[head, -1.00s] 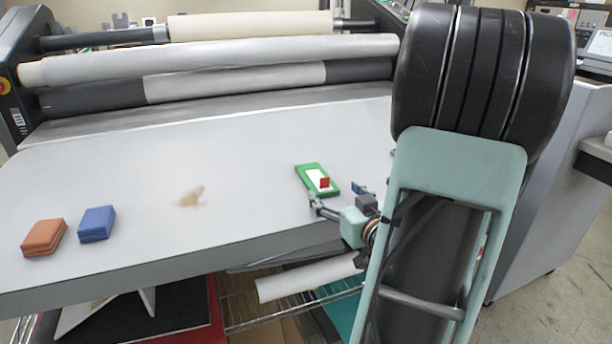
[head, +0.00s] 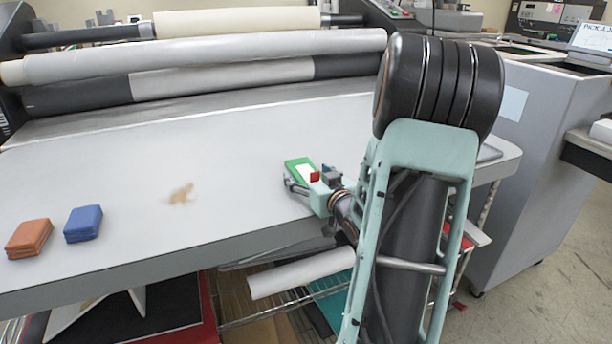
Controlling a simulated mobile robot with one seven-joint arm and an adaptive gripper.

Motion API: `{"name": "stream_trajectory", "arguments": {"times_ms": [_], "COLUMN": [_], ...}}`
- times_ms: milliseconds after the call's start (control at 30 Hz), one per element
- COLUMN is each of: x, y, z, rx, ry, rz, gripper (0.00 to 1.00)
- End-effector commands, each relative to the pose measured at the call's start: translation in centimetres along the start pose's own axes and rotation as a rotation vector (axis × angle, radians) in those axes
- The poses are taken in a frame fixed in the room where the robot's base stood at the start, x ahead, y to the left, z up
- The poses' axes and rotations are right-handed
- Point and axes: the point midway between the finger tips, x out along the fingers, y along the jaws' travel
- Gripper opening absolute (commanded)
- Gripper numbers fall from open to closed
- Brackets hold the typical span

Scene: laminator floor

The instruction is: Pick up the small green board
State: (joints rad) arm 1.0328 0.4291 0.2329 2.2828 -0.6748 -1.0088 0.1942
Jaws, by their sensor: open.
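The small green board (head: 296,163) lies flat on the grey laminator table, right of the table's middle. It has a white patch on top, and a small red piece (head: 314,176) shows at its near right end. My gripper (head: 297,184) is at the board's near side, with one finger visible along the board's left near edge. The jaws are open. The gripper body and wrist hide the board's near right part, and I cannot tell whether the fingers touch it.
An orange block stack (head: 29,239) and a blue block stack (head: 83,224) sit at the table's left. A brown mark (head: 181,195) is on the bare tabletop (head: 130,185). Rollers (head: 210,57) span the back. A white roll (head: 300,273) lies on the shelf below.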

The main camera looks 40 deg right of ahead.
Motion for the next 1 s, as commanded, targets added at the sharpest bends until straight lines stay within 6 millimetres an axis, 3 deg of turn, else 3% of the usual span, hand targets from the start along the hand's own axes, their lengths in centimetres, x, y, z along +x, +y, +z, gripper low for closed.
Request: {"name": "stream_trajectory", "arguments": {"times_ms": [200,600,1000], "x": [0.07,0.04,0.19], "y": [-0.01,-0.01,-0.13], "z": [0.00,0.01,-0.61], "rx": [0.000,-0.001,-0.002], "ry": [-0.001,-0.001,0.000], "rz": [0.000,0.000,-0.001], "gripper": [0.71,0.27,0.26]}}
